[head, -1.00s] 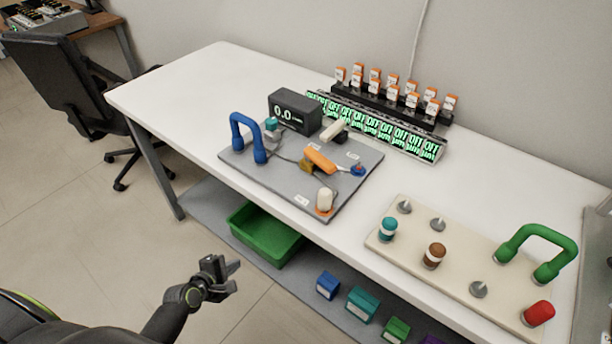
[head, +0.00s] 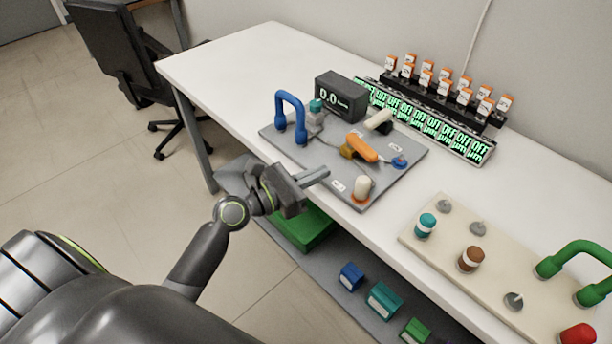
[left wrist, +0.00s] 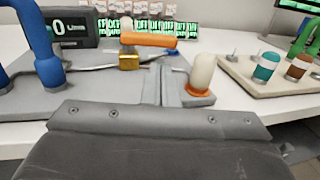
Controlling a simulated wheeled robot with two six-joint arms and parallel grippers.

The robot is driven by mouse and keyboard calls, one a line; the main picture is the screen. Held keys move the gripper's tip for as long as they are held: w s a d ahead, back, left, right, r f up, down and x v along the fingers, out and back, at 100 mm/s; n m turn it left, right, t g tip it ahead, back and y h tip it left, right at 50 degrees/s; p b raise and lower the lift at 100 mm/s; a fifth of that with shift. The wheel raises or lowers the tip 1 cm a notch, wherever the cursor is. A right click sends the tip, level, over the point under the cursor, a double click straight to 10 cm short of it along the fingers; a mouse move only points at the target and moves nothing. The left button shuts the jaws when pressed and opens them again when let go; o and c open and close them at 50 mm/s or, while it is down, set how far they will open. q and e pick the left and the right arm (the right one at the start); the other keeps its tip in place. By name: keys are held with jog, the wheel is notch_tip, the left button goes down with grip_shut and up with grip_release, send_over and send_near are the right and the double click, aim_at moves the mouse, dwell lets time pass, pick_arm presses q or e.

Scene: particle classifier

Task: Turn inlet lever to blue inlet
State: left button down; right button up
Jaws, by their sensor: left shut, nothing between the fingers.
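The orange inlet lever (head: 361,148) sits on a brass valve body (head: 349,152) on the grey plate (head: 318,172); it also shows in the left wrist view (left wrist: 150,39). The lever's right end points toward a blue inlet (head: 399,161) at the plate's right side. A white cylinder with an orange base (head: 361,187) stands at the plate's front corner. My left gripper (head: 322,175) is shut and empty. In the head view it appears at the plate's front edge, apart from the lever. My right gripper is not in view.
A blue handle (head: 291,118) stands at the plate's left, with a display box reading 0.0 (head: 340,96) behind. A beige board (head: 450,252) with jars and a green handle lies right. A green bin (head: 303,229) is below the table.

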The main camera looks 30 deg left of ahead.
aim_at(364, 155)
pick_arm(q)
jog(key=x, duration=0.9)
jog(key=p, duration=0.1)
jog(key=d+n+y+p, duration=0.1)
jog(key=p, duration=0.1)
jog(key=shift+w+r+t, duration=0.25)
jog(key=shift+w+t, duration=0.15)
jog(key=shift+w+d+y+p, duration=0.1)
jog(key=shift+d+y+p, duration=0.05)
jog(key=shift+y+p, duration=0.4)
jog(key=shift+w+d+f, duration=0.1)
jog(key=shift+w+f, duration=0.05)
jog(key=shift+d, duration=0.1)
